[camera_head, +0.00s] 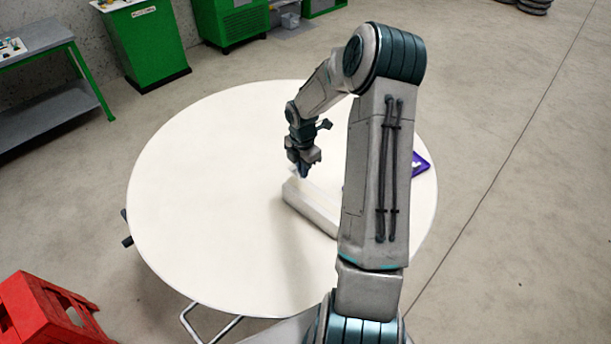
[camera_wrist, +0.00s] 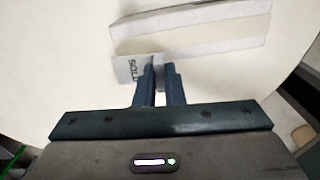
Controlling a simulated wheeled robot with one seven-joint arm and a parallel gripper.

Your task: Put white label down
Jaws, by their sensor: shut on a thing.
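The white label (camera_wrist: 128,69) shows in the wrist view as a small pale piece with dark lettering. It sits at the fingertips of my gripper (camera_wrist: 161,72), which is shut on it. In the head view my gripper (camera_head: 304,172) points down over the round table, at the far left end of a long white block (camera_head: 308,209). In the wrist view the block (camera_wrist: 195,42) lies just beyond the label. I cannot tell whether the label touches the block or the table. The label is too small to make out clearly in the head view.
The round white table (camera_head: 200,190) is bare on its left side. A purple object (camera_head: 421,162) lies at its right edge, partly hidden by my arm. A red crate (camera_head: 45,312) stands on the floor at the lower left. Green cabinets (camera_head: 150,45) stand behind.

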